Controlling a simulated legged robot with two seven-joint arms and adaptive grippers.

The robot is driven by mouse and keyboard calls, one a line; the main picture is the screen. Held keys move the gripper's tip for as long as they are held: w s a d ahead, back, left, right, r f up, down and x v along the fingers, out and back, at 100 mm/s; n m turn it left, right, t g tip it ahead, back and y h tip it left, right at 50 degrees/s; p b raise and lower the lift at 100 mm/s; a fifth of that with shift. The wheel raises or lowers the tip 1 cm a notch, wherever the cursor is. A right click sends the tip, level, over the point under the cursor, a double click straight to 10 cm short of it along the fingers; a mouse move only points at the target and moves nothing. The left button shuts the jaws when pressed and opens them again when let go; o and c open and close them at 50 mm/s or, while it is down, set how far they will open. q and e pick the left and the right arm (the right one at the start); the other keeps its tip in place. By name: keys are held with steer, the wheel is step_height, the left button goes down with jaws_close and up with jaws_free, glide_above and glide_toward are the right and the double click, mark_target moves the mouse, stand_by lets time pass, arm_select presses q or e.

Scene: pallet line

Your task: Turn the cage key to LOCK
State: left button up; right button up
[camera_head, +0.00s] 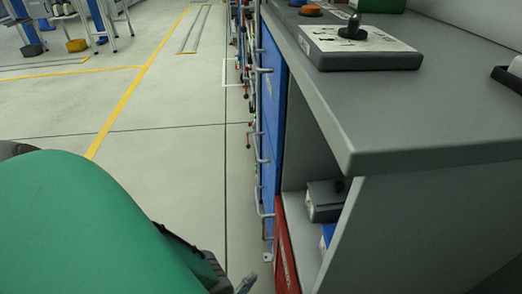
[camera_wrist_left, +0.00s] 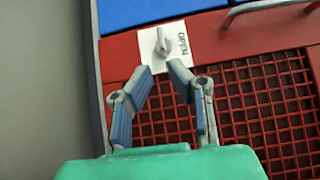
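The grey cage key (camera_wrist_left: 163,42) sits on a white plate (camera_wrist_left: 182,55) marked OPEN, on the red cage front (camera_wrist_left: 120,60) in the left wrist view. The OPEN text reads sideways, to the right of the key. My left gripper (camera_wrist_left: 162,72) is open, its two blue-padded fingertips apart, just below the key and not closed on it. In the head view a left gripper tip (camera_head: 245,284) shows at the bottom, beside the red cage (camera_head: 286,250); the key is hidden there. My right gripper is not in view.
Red mesh (camera_wrist_left: 265,110) fills the cage below the plate, with a metal handle (camera_wrist_left: 265,8) at upper right. A blue panel (camera_wrist_left: 150,12) lies above. The grey counter (camera_head: 430,105) overhangs a shelf holding a grey box (camera_head: 325,203).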

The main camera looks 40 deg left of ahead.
arm_select(q)
steer(key=shift+s+d, duration=0.2)
steer(key=shift+s, duration=1.55)
steer(key=shift+a, duration=0.1)
